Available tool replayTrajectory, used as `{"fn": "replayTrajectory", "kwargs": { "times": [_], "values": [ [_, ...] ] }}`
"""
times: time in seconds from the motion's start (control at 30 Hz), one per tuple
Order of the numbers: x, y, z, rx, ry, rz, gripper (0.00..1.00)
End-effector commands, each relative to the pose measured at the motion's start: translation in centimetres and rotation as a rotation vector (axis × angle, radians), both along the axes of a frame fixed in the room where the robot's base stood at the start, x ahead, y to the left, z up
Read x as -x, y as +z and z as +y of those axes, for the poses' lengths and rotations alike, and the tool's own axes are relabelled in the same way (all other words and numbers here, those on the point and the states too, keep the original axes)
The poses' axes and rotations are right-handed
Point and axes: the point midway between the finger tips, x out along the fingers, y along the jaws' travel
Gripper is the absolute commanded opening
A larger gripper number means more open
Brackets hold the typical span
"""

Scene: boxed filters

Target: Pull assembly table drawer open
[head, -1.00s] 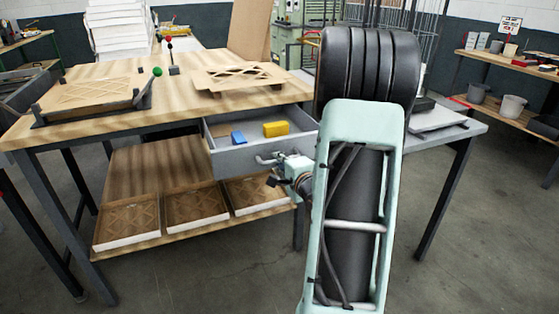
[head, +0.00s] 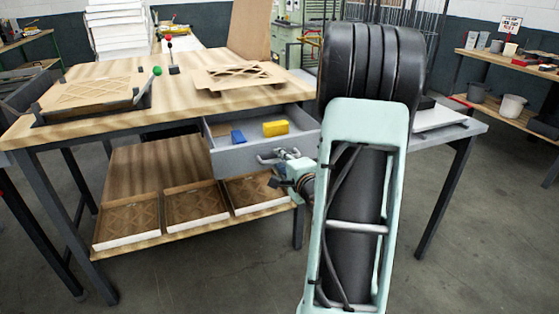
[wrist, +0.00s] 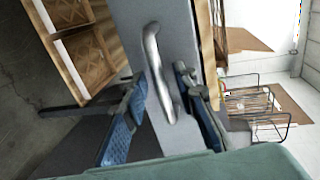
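The assembly table drawer (head: 240,160) is grey and stands out from under the wooden table top, its inside showing. It holds a blue block (head: 237,137) and a yellow block (head: 275,128). Its metal bar handle (head: 268,159) is on the front face. My gripper (head: 284,173) is just in front of and slightly below the handle in the head view. In the wrist view, the two blue-padded fingers of my gripper (wrist: 161,82) are spread apart on either side of the handle (wrist: 155,60), with gaps visible. My arm hides the area right of the drawer.
The assembly table (head: 190,95) carries a lattice panel (head: 235,77) and a framed fixture (head: 90,95). Several shallow trays (head: 195,205) sit on its lower shelf. A side table (head: 440,125) stands to the right. The floor in front is clear.

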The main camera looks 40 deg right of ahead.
Motion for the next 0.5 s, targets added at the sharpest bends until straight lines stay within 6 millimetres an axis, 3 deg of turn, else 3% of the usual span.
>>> {"fn": "replayTrajectory", "kwargs": {
  "times": [0.3,0.5],
  "values": [
    [5.0,1.1,1.1,0.0,-0.003,-0.001,0.26],
    [6.2,1.3,1.5,-0.001,-0.001,-0.001,0.26]
  ]
}}
